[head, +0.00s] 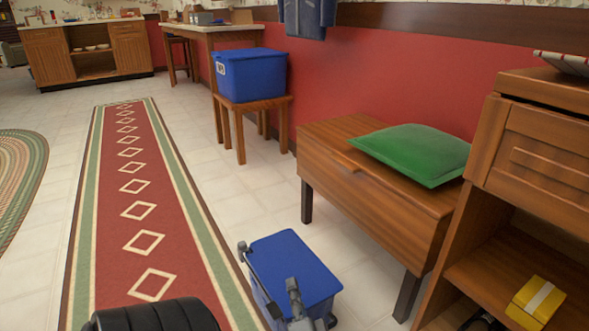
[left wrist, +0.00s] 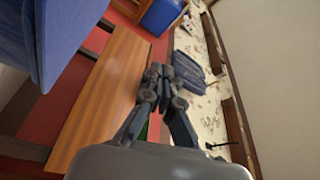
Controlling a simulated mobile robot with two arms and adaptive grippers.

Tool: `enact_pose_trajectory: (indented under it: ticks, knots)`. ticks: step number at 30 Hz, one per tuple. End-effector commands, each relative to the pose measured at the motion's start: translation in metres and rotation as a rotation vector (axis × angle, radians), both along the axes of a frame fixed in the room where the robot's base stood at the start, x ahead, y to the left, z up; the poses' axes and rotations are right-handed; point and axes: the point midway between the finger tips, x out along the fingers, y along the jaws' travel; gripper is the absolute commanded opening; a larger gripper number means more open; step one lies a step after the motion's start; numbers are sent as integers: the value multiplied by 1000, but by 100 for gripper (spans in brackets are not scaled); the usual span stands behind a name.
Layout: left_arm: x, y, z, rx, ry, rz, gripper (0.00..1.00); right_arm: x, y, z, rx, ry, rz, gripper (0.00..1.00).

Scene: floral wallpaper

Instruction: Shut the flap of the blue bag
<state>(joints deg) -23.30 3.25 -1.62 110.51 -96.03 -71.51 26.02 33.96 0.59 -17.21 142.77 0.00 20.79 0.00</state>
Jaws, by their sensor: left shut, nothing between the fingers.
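A blue bag (head: 295,262) stands low on the floor at the bottom middle of the head view, with a flat blue top and a lighter side. I cannot tell how its flap lies. Its blue side also shows large at the upper left of the left wrist view (left wrist: 60,40). In the left wrist view the fingertips (left wrist: 156,76) are together and empty. I cannot tell whether they touch the bag. My right gripper is not seen clearly.
A wooden bench (head: 345,140) with a green cushion (head: 413,153) stands right of the bag. A wooden cabinet (head: 540,150) holding a yellow box (head: 537,302) is at the right. A blue bin (head: 250,75) sits on a stool behind. A red runner rug (head: 135,175) leaves clear floor at left.

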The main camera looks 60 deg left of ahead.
Motion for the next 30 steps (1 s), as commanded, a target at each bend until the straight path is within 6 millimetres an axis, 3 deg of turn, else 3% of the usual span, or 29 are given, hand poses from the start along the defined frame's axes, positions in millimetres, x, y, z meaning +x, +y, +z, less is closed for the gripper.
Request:
enact_pose_trajectory:
  ticks: [5, 18, 30]
  knots:
    - [0, 0, 11, -1, -3, 0, 0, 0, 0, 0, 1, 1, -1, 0]
    - [0, 0, 88, -1, -5, 1, 0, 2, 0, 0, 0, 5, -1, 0]
    - [1, 0, 100, -2, 0, -4, 0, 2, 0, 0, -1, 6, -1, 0]
